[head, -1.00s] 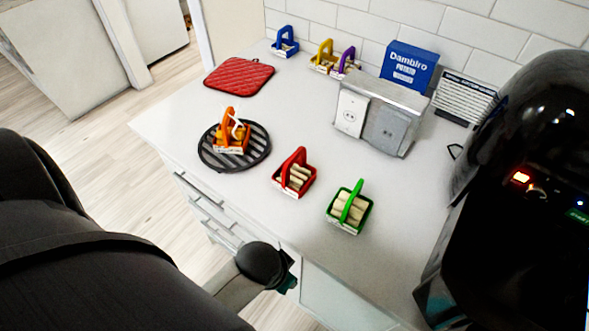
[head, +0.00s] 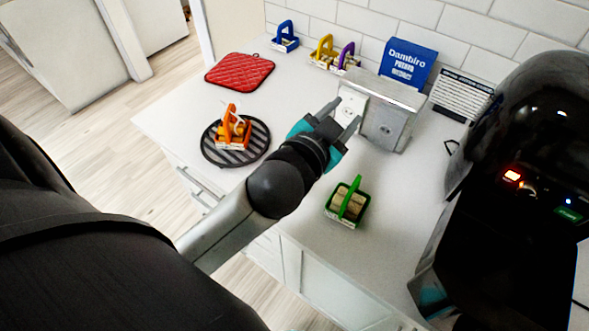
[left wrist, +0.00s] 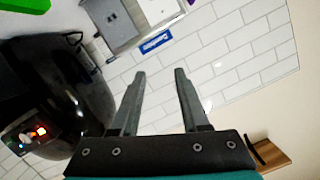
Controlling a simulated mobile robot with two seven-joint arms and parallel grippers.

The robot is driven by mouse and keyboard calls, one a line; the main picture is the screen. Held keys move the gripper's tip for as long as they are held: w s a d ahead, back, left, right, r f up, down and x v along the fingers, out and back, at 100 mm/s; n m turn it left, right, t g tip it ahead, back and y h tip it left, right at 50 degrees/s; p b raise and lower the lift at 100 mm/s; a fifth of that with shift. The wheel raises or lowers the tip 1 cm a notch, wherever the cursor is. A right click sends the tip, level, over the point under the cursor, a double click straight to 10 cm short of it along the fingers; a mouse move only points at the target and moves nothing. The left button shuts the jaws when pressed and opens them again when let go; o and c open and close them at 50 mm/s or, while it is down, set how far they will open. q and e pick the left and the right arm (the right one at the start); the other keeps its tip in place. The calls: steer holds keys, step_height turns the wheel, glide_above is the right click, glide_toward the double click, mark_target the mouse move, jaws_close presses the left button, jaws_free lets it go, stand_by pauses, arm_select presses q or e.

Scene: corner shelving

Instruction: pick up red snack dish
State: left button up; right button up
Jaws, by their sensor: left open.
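The red snack dish cannot be seen now; in the head view my left arm covers the counter spot where it stood a second ago. My left gripper (head: 347,112) is open and empty, raised over the counter in front of the grey outlet box. In the left wrist view the open fingers (left wrist: 160,74) have nothing between them and face the tiled wall. The red dish does not show there either. My right gripper is not in view.
A green dish (head: 355,213) stands right of my arm. An orange dish (head: 229,141) sits on a round black trivet (head: 210,156) to the left. The outlet box (head: 397,137) stands behind the gripper. A black appliance (head: 520,120) bounds the right side.

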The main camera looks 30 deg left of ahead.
arm_select(q)
steer(key=w+d+r+m+t+h, duration=0.1)
steer(key=d+r+m+t+h, duration=0.2)
steer(key=d+r+m+h, duration=0.35)
steer(key=w+d+r+m+t+h, duration=0.1)
steer(key=d+r+m+t+h, duration=0.2)
steer(key=r, duration=0.6)
steer(key=s+d+m+g+h, duration=0.6)
steer(key=d+m+g+h, duration=0.4)
steer(key=m+g, duration=0.55)
step_height(320, 180, down, 6)
steer(key=s+m+g+y, duration=0.3)
steer(key=m+g, duration=0.2)
steer(key=m, duration=0.3)
steer(key=w+a+f+m+y, duration=0.1)
steer(key=w+a+f+y, duration=0.1)
steer(key=a+f+y, duration=0.55)
steer(key=w+a+f+n+y, duration=0.1)
steer(key=a+y, duration=0.3)
steer(key=a, duration=0.6)
steer(key=w+a+f+n+y, duration=0.15)
steer(key=a+y, duration=0.35)
steer(key=a, duration=0.5)
steer(key=shift+g, duration=0.45)
steer(key=f, duration=0.9)
steer(key=shift+s+d, duration=0.1)
steer(key=shift+s, duration=0.15)
steer(key=shift+w+f, duration=0.1)
steer(key=shift+f, duration=2.75)
jaws_close()
